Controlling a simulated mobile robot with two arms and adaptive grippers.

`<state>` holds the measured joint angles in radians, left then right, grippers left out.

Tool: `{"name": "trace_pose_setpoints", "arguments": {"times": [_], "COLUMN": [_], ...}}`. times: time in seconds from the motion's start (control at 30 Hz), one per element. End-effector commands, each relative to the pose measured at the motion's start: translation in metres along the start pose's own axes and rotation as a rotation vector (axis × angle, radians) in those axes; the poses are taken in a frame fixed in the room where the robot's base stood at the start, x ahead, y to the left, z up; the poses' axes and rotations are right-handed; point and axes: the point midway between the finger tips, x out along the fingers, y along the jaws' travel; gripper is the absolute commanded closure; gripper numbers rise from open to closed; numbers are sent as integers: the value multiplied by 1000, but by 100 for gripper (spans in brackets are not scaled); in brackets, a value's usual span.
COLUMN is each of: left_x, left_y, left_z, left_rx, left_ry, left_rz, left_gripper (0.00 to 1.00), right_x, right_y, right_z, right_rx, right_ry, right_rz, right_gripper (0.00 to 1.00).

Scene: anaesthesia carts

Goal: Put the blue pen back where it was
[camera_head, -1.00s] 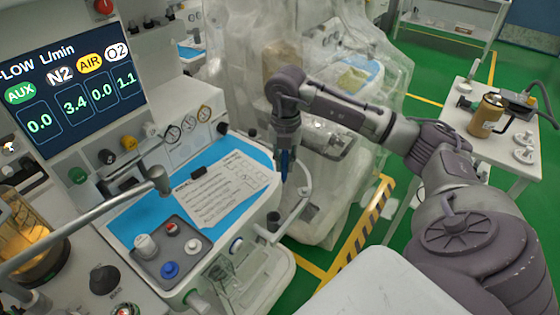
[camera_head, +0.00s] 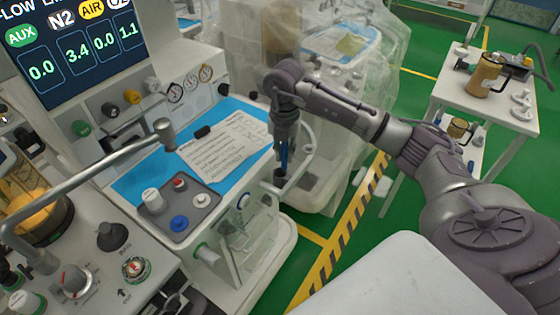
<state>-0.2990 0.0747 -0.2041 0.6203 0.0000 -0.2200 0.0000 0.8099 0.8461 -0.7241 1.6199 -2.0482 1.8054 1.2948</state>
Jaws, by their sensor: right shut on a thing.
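My right gripper (camera_head: 285,146) points down beside the right edge of the cart's work surface. It is shut on the blue pen (camera_head: 284,158), which hangs upright with its upper part hidden between the fingers. Just below the pen is a small dark holder (camera_head: 280,179) by the curved side rail. The pen's lower end appears at or just above the holder's mouth; I cannot tell whether it is inside. My left gripper is not in view.
A checklist sheet (camera_head: 222,148) lies on the blue mat (camera_head: 132,184). A grey tray with knobs (camera_head: 199,202) sits in front of it. The pale curved rail (camera_head: 308,152) bows around the holder. A plastic-covered machine stands behind.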

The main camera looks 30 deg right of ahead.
Motion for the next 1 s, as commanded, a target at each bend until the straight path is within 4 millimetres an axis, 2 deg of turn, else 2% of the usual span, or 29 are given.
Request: {"name": "trace_pose_setpoints", "arguments": {"times": [0.1,0.23,0.5,0.87,0.9,0.93,1.0], "left_x": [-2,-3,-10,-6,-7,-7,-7], "left_y": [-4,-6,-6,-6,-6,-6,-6], "left_z": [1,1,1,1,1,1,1], "left_rx": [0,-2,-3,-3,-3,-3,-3], "left_ry": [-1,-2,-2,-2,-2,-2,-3], "left_rz": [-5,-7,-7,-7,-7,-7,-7], "left_gripper": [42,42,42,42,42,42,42], "right_x": [6,13,47,52,51,51,51], "right_y": [11,14,13,13,13,13,13], "right_z": [1,1,1,2,2,2,2], "right_rx": [0,-1,0,0,0,0,0], "right_ry": [-1,0,0,-1,-2,-1,-1], "right_rz": [1,-1,-2,0,0,0,0], "right_gripper": [100,100,100,100,79,74,74]}}
